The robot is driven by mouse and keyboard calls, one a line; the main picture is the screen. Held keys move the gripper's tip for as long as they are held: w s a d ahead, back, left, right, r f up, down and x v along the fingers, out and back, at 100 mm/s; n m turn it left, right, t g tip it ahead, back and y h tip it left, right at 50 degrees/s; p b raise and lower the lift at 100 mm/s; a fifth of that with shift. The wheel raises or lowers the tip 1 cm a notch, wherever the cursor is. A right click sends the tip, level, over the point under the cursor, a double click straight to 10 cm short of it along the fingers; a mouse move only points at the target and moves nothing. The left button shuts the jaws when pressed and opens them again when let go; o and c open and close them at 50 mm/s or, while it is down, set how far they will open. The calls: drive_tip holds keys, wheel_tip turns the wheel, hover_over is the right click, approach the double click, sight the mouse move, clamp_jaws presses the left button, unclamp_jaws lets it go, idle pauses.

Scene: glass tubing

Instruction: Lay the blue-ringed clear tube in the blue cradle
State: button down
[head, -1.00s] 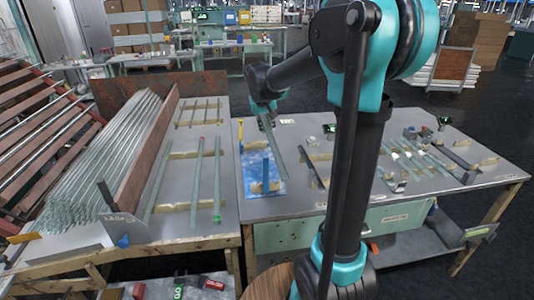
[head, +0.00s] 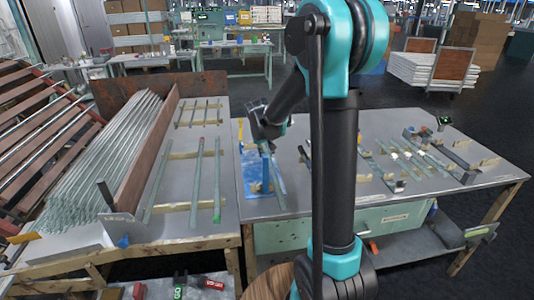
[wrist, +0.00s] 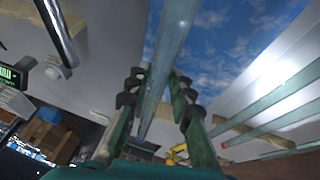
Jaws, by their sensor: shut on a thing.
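My gripper (head: 266,146) is shut on a clear greenish tube (head: 278,183). In the wrist view the tube (wrist: 172,45) runs between the two fingers (wrist: 160,88) and out past the top edge. No blue ring shows clearly on it. In the head view the tube slants down toward the near side, over the right part of a mottled blue mat (head: 250,168). A blue upright piece (head: 266,172), which seems to be part of the blue cradle, stands on the mat just left of the tube. The tube and gripper partly hide that area, and contact cannot be told.
On the left table, several tubes rest on wooden strips, one with a green end (head: 217,190) and one with a red end (head: 198,165). A rack of long tubes (head: 120,150) stands farther left. More tubes and holders (head: 415,155) lie right of my arm.

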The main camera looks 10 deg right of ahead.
drive_tip(key=shift+f, duration=0.1)
drive_tip(key=shift+f, duration=0.35)
drive_tip(key=c, duration=1.3)
unclamp_jaws()
drive_tip(key=shift+c, duration=0.2)
drive_tip(key=shift+r, duration=0.3)
drive_tip(key=v, duration=1.2)
drive_tip(key=shift+r, duration=0.25)
drive_tip(key=shift+d, duration=0.1)
